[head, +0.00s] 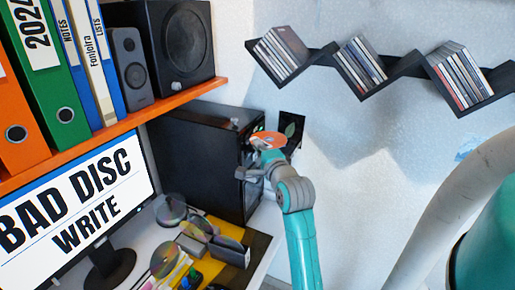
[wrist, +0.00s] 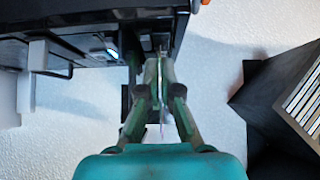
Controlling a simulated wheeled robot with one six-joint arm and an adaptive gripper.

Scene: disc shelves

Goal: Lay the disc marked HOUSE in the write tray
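In the head view, my gripper (head: 262,153) is at the front of the black computer tower (head: 195,160), near its upper right edge. An orange disc (head: 268,139) shows at its fingertips; its marking is too small to read. In the wrist view, my gripper (wrist: 160,75) has its fingers close together around a thin edge, which appears to be the disc seen edge-on. The dark tower front (wrist: 85,40) lies just beyond the fingertips. I cannot clearly make out the write tray, or whether the disc touches it.
The monitor (head: 75,195) reads "BAD DISC" and "WRITE". Loose discs (head: 165,258) and cases lie on the desk below. A black zigzag shelf (head: 400,68) with several cases hangs on the right wall. An orange shelf (head: 180,101) with binders and speakers runs above the tower.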

